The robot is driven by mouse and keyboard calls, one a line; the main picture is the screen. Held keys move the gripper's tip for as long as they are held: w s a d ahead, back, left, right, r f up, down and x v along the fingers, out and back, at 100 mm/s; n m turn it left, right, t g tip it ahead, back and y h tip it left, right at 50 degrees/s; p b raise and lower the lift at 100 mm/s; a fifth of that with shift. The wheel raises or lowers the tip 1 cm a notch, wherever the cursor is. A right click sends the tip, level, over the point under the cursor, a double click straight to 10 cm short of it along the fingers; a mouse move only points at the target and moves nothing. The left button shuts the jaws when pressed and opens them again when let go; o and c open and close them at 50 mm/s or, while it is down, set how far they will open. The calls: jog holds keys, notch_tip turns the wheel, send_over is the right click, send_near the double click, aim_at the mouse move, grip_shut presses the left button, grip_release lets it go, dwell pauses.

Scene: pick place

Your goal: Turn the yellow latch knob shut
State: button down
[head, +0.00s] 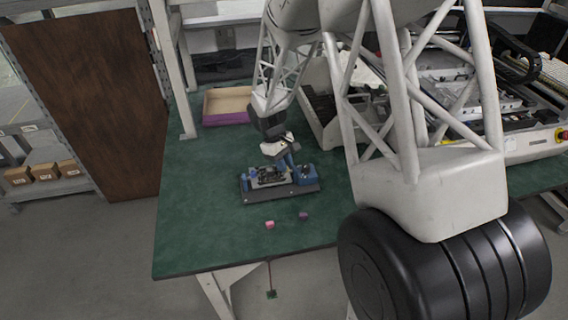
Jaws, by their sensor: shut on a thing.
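A small fixture with a dark base plate (307,189) sits on the green table. It carries a pale block with dark parts (268,178) and blue blocks (304,172) at both ends. My gripper (288,161) reaches down over the back of the fixture, right of its middle. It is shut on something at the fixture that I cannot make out. No yellow knob shows; the gripper and its small size in this view may hide it.
The green table (200,225) is clear at the front left. A pink cube (269,225) and a purple piece (303,215) lie in front of the fixture. A shallow purple-sided box (227,118) stands behind. A grey-white container (318,110) is at the back right.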

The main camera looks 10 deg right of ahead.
jog(key=m, duration=0.1)
jog(key=m+y, duration=0.1)
jog(key=m, duration=0.1)
jog(key=shift+w+d+m, duration=0.1)
jog(key=shift+d+m, duration=0.05)
jog(key=shift+m, duration=0.15)
jog(key=m+y, duration=0.2)
jog(key=m, duration=0.2)
jog(key=shift+d+g, duration=0.1)
jog(key=shift+g, duration=0.2)
jog(key=c, duration=1.3)
grip_release()
jog(key=shift+c, duration=0.2)
